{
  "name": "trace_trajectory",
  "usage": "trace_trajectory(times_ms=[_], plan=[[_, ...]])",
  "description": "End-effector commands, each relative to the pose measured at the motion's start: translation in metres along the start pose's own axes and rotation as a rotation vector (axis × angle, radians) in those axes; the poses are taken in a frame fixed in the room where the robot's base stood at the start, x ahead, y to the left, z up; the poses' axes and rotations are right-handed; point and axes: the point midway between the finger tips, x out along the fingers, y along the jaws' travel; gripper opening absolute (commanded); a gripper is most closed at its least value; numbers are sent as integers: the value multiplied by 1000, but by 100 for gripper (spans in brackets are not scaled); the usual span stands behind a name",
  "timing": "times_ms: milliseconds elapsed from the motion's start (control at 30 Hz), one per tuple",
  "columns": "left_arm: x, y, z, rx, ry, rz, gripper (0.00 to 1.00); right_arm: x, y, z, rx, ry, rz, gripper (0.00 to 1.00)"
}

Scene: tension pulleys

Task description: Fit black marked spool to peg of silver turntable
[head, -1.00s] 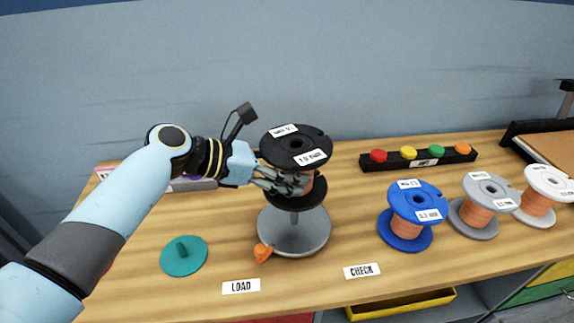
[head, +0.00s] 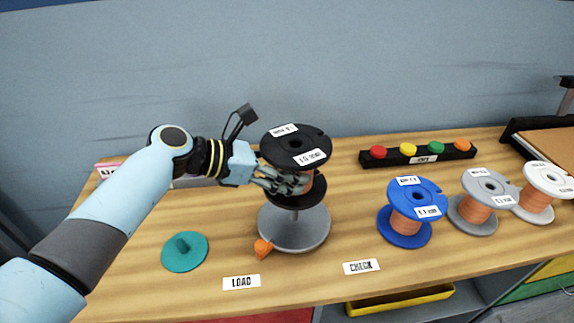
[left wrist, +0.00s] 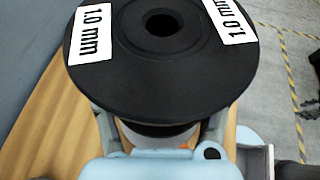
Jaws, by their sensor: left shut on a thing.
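The black spool (head: 296,146) has white labels, one reading 1.0 mm, and orange wire on its core. My left gripper (head: 290,183) is shut on its core between the two flanges. The spool is upright, above the silver turntable (head: 294,229). A stem shows between the spool's lower flange and the turntable disc; how far the peg reaches into the spool is hidden. In the left wrist view the black top flange (left wrist: 160,50) fills the upper middle, with its round centre hole visible. My right gripper is out of view.
A teal disc with a knob (head: 184,252) lies at left. An orange knob (head: 263,249) sits at the turntable's front edge. Blue (head: 413,212), grey (head: 483,202) and white (head: 543,192) spools stand at right. A button bar (head: 418,153) is behind. LOAD and CHECK labels lie in front.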

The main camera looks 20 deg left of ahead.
Motion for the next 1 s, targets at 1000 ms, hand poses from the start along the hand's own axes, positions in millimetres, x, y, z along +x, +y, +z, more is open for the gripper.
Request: trace_trajectory(times_ms=[1000], plan=[[8, 0, -15, 1, -3, 1, 6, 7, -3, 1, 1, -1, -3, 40]])
